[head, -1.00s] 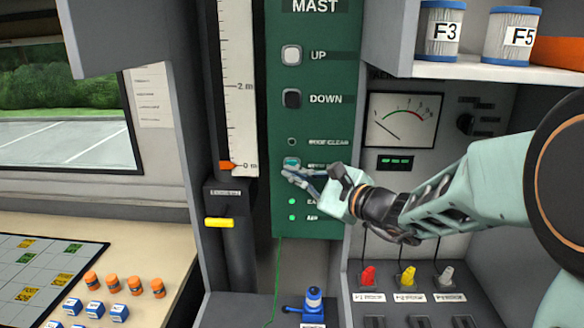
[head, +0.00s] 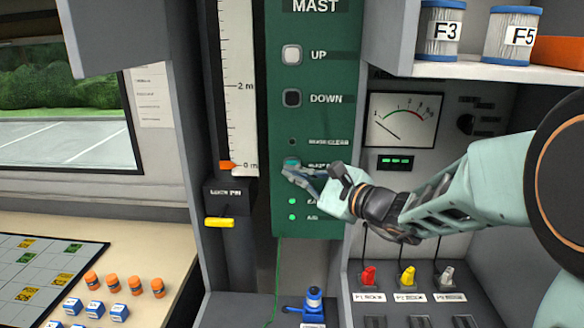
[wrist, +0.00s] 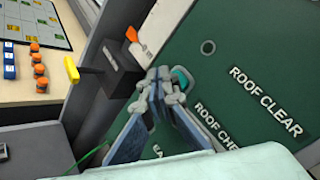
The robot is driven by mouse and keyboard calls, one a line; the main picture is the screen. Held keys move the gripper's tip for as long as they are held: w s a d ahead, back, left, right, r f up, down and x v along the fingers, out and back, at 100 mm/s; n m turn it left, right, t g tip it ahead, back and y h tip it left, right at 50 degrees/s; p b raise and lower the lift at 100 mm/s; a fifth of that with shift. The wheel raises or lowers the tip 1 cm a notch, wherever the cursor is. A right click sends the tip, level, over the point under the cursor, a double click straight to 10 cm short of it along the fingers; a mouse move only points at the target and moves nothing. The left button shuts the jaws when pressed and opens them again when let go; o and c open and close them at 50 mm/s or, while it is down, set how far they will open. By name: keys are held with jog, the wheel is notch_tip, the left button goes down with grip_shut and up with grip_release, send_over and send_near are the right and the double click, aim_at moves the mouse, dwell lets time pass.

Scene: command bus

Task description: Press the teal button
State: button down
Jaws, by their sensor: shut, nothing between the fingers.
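The teal button (head: 291,161) sits on the green MAST panel (head: 315,225), left of a small label that reads ROOF CHE… in the wrist view, its end hidden. My gripper (head: 287,171) is shut and empty, with its fingertips at the button's lower edge. In the wrist view the fingertips (wrist: 165,76) lie over the left part of the teal button (wrist: 183,77), whose right side still shows. I cannot tell whether they touch it.
The white UP button (head: 291,55) and dark DOWN button (head: 291,98) are higher on the panel. A yellow-handled pin (head: 219,222) and dark box (head: 228,196) stand left of it. A shelf with canisters (head: 440,30) overhangs at right. Coloured switches (head: 406,276) lie below my arm.

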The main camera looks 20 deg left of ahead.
jog(key=shift+w+a, duration=0.1)
jog(key=shift+w, duration=0.3)
jog(key=shift+w+a+b, duration=0.1)
jog(key=shift+w+b, duration=0.3)
jog(key=shift+b, duration=0.1)
dwell(0.4)
dwell(0.4)
jog(key=shift+s+d+b, duration=0.2)
jog(key=shift+s+b, duration=0.4)
jog(key=shift+s, duration=0.2)
jog(key=s+b, duration=0.1)
jog(key=s, duration=0.1)
jog(key=s+d+b, duration=0.1)
jog(key=s, duration=0.2)
jog(key=shift+d, duration=0.1)
